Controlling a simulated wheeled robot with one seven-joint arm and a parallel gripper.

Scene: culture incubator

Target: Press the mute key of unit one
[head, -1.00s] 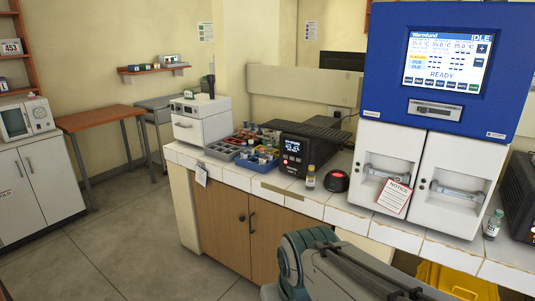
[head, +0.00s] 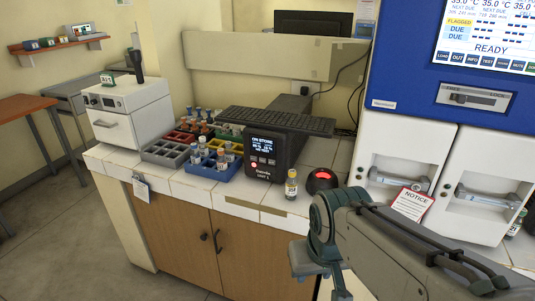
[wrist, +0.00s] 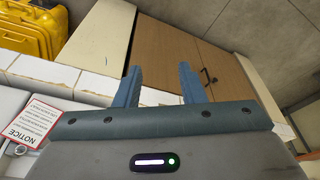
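Unit one is a black box (head: 282,160) on the white-tiled counter, with "UNIT 1" on its front. Its front has a small lit display (head: 262,146), a row of small grey keys (head: 262,161) below it, and a red round mark (head: 254,166). The key labels are too small to read, so I cannot tell which is mute. My gripper is open and empty in the wrist view (wrist: 158,85), its fingers apart, with the cabinet front and floor beyond them. In the head view my arm is at the lower right, in front of the counter and apart from the unit.
A small amber vial (head: 291,185) and a black dome with a red top (head: 321,180) stand right of the unit. A blue rack (head: 212,172) with vials stands left. The blue-and-white incubator (head: 408,115) is at right, with a notice card (head: 411,204).

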